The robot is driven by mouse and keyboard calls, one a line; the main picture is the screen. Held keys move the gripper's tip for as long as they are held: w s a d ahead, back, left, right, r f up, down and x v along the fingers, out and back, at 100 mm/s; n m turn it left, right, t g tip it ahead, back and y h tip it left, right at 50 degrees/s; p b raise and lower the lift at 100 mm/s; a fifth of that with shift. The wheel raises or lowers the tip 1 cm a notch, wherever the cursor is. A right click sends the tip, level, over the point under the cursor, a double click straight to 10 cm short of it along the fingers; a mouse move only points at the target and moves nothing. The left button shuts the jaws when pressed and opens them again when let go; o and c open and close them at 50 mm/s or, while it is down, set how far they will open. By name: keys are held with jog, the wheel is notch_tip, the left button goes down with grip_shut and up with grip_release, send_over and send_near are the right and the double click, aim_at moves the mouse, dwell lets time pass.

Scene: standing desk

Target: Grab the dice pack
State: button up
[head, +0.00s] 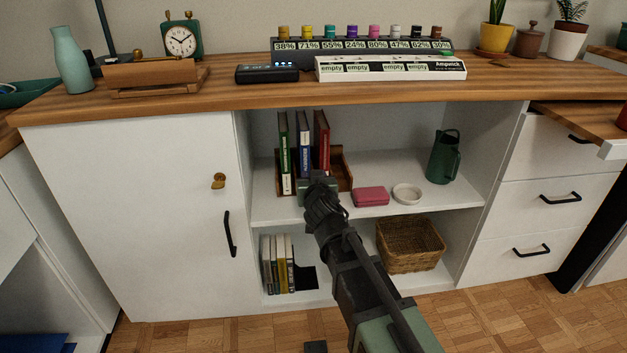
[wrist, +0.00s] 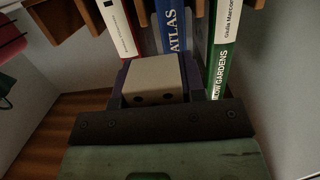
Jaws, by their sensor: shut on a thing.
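My gripper (wrist: 153,86) is shut on a pale beige block with dark dots on its near face, which I take to be the dice pack (wrist: 155,74). The block sits between the two dark fingers in the wrist view. In the head view my gripper (head: 318,188) is inside the upper shelf bay, in front of the upright books. My arm hides the block there. Whether the block touches the shelf or the books I cannot tell.
Green (head: 285,155), blue (head: 303,145) and red (head: 321,140) books stand in a wooden holder close by. A pink case (head: 371,196), a white dish (head: 407,194) and a green jug (head: 443,157) are to the right. A wicker basket (head: 410,246) is below.

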notch_tip(320, 180, up, 15)
jog(key=p, duration=1.2)
jog(key=shift+f, duration=0.2)
